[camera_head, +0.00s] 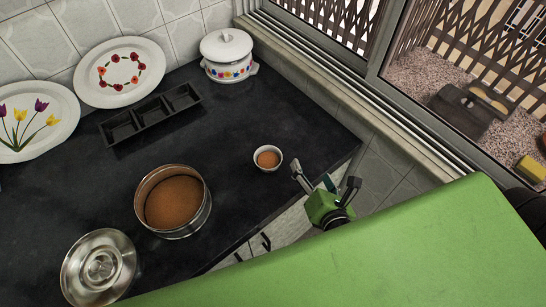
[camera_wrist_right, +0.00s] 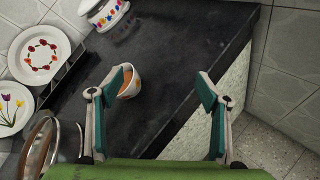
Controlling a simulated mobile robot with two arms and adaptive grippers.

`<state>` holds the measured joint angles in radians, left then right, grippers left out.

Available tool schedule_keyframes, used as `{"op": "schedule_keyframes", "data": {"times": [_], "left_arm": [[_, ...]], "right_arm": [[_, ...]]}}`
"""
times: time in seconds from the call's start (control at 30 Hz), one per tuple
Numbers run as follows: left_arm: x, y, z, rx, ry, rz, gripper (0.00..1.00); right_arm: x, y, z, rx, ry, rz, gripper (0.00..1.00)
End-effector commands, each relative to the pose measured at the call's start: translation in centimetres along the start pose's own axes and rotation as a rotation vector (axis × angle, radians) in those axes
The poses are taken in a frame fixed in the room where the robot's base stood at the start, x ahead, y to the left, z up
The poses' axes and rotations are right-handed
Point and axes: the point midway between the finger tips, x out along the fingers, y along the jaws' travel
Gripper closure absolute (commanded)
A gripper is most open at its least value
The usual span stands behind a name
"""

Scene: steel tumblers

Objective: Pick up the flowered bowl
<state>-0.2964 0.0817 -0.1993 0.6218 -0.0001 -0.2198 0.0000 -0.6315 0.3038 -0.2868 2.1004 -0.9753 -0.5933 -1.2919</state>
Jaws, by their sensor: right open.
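A small white bowl (camera_head: 268,165) with orange-brown contents stands upright near the front edge of the dark counter. A white lidded pot with a painted flower band (camera_head: 230,70) stands at the back of the counter. My right gripper (camera_head: 325,178) is open and empty, right of the small bowl and apart from it. It also shows open in the right wrist view (camera_wrist_right: 165,78). My left gripper is not in view.
A round metal tin with brown contents (camera_head: 174,202) and a steel lid (camera_head: 98,268) are on the counter at left. A black three-part tray (camera_head: 150,116) and plates painted with red flowers (camera_head: 119,72) and tulips (camera_head: 34,122) are behind. The counter around the small bowl is clear.

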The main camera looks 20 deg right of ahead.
Motion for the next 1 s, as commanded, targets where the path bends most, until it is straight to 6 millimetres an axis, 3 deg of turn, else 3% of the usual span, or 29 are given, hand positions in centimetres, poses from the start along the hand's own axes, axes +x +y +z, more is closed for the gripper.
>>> {"op": "schedule_keyframes", "data": {"times": [0.1,0.3,0.47,0.8,1.0], "left_arm": [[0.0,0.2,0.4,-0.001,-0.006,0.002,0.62],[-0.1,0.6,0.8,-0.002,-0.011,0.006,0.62],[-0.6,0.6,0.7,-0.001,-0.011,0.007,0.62],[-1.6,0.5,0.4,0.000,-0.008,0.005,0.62],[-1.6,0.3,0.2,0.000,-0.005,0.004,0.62]], "right_arm": [[-0.5,2.0,-2.6,-0.391,0.017,0.151,0.30],[-1.3,3.5,-5.6,-0.726,0.023,0.290,0.30],[-0.2,4.1,-5.9,-0.764,0.020,0.306,0.30],[5.5,5.6,-6.7,-0.758,0.021,0.303,0.30],[6.8,6.0,-7.0,-0.756,0.022,0.303,0.30]]}}
